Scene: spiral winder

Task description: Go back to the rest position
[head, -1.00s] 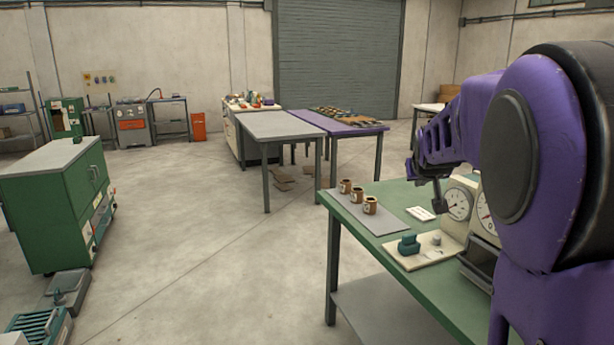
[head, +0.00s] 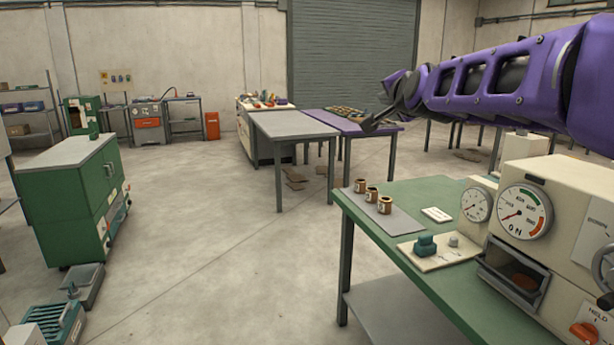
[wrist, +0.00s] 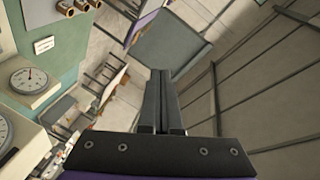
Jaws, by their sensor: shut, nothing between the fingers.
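My gripper (head: 372,124) is at the end of my raised purple arm, which reaches in from the right of the head view. It hangs in the air above the far side of the green table (head: 440,195), clear of everything on it. In the wrist view my gripper (wrist: 160,75) shows its two dark fingers together, with nothing between them.
On the green table stand several small brown cups (head: 371,194) on a grey mat, a white card (head: 436,214), a teal fixture (head: 426,245) and a cream machine with gauges (head: 524,213). A purple table (head: 350,127) stands behind. Open floor (head: 230,240) lies to the left.

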